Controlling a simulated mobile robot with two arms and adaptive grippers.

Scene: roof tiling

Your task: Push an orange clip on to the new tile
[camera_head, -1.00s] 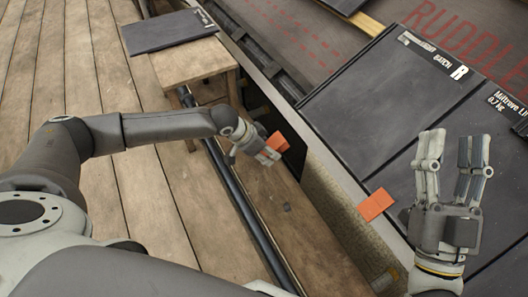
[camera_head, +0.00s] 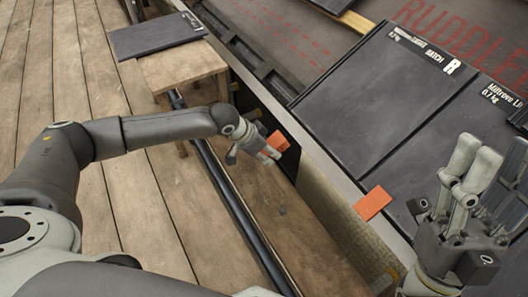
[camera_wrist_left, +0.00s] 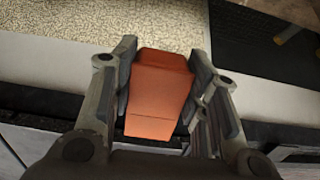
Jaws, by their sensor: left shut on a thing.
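An orange clip (camera_head: 278,141) is in my left gripper (camera_head: 270,150), just off the roof's lower edge. In the left wrist view the clip (camera_wrist_left: 158,92) sits between the gripper's two fingers (camera_wrist_left: 160,100). The dark tile marked "BATCH R" (camera_head: 385,85) lies on the roof, its near left corner up and right of the clip. The clip appears apart from this tile. A second orange clip (camera_head: 373,202) sits at the lower edge, near where this tile meets the neighbouring tile (camera_head: 455,140). My right gripper (camera_head: 487,160) is open and empty above the neighbouring tile.
A loose dark tile (camera_head: 155,36) lies on a wooden bench (camera_head: 185,68) at upper left. A dark pipe (camera_head: 225,185) runs along the plank deck (camera_head: 135,165). A pale edge strip (camera_head: 325,160) borders the roof. Dark underlay (camera_head: 300,45) shows bare above the tiles.

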